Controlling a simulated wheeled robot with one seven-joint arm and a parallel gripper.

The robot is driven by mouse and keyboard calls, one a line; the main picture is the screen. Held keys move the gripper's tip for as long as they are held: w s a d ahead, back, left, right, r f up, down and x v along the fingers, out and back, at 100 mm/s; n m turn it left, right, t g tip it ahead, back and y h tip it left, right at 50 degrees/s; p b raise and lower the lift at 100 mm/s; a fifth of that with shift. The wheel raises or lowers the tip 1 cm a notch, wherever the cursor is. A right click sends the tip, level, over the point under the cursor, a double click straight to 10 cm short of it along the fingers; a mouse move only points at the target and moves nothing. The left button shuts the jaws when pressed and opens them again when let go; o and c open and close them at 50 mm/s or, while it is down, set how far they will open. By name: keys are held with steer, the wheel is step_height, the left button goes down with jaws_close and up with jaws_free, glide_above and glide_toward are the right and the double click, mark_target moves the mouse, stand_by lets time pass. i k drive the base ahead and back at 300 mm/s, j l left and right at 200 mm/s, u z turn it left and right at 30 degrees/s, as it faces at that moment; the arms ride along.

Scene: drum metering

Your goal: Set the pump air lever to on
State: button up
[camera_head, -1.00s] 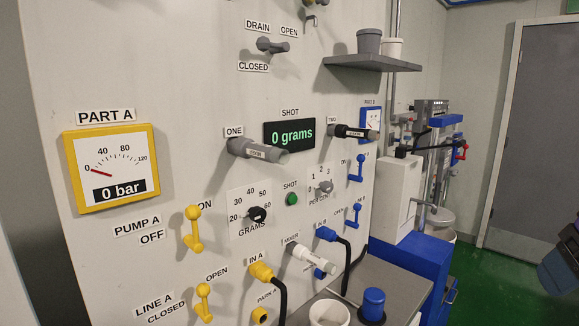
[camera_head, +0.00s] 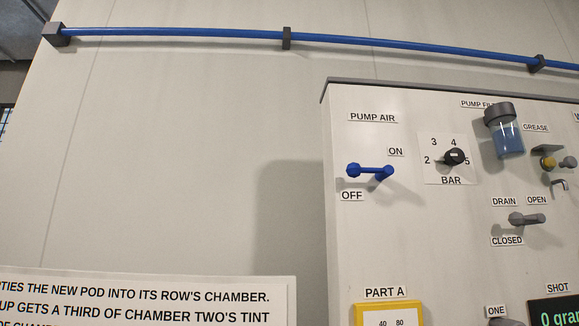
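The pump air lever (camera_head: 370,171) is a blue handle on the upper left of the grey-white panel, under the PUMP AIR label (camera_head: 373,117). It lies about level, with its thick knob end pointing left. The OFF label (camera_head: 352,196) is just below the knob end. The ON label (camera_head: 396,151) is above the right end. My gripper is not in view, and nothing touches the lever.
Right of the lever are a black BAR knob (camera_head: 454,157), a filter with a blue bowl (camera_head: 505,132) and a grey drain lever (camera_head: 526,219). A blue pipe (camera_head: 190,34) runs along the wall above. A white text sign (camera_head: 150,300) stands lower left.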

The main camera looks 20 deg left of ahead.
mark_target(353, 169)
steer(key=u, duration=0.8)
